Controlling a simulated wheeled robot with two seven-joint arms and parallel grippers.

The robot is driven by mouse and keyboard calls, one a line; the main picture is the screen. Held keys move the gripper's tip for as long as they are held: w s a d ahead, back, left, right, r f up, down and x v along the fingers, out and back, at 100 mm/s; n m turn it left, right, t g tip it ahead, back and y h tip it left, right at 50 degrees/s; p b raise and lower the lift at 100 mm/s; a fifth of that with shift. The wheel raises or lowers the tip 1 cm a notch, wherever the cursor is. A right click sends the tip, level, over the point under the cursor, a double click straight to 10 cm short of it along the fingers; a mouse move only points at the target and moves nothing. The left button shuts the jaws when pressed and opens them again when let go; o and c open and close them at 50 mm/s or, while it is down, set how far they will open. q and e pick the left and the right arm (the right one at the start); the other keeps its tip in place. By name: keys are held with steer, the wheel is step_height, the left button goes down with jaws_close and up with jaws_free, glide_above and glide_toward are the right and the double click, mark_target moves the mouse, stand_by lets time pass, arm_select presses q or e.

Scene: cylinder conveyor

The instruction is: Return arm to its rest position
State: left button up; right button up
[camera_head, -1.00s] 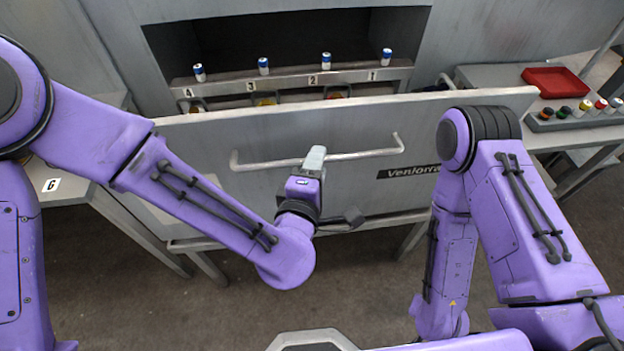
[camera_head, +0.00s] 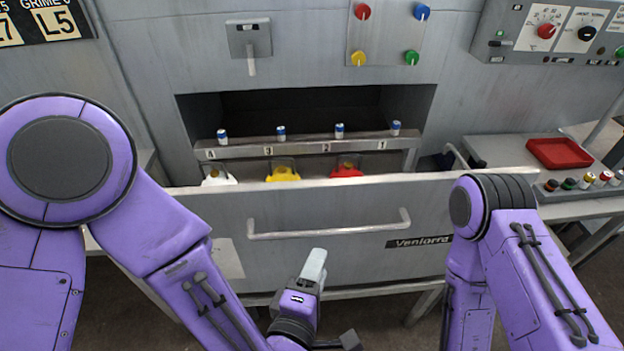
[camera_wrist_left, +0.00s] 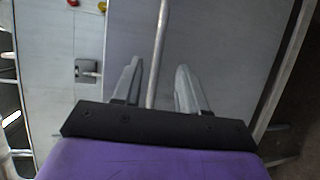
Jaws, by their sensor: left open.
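My left gripper (camera_head: 316,268) is at the lower middle of the head view, in front of the grey drawer front (camera_head: 330,218) and below its handle (camera_head: 330,230). In the left wrist view my left gripper (camera_wrist_left: 158,80) is open, its two fingers apart. The handle bar (camera_wrist_left: 158,50) shows between them in that picture, beyond the tips. The gripper holds nothing. My right arm (camera_head: 490,260) is folded at the right, and its gripper is out of frame.
Behind the drawer front are containers with white (camera_head: 218,178), yellow (camera_head: 283,174) and red (camera_head: 347,167) contents. Several blue-and-white cylinders stand on the numbered ledge (camera_head: 305,148). A red tray (camera_head: 559,152) lies on the right table. Coloured knobs are on the wall above.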

arm_select(q)
steer(key=a+f+m+g+y, duration=0.4)
steer(key=a+f+m+g, duration=0.3)
steer(key=a+f, duration=0.9)
steer(key=s+a+f+m+g+y, duration=0.1)
steer(key=s+a+f+g+y, duration=0.3)
steer(key=s+a+f, duration=0.8)
steer(key=s+a, duration=0.2)
steer(key=a, duration=0.2)
steer(key=shift+s+g+y, duration=0.25)
steer(key=shift+g+y, duration=0.05)
steer(key=shift+y, duration=0.1)
steer(key=shift+f, duration=0.1)
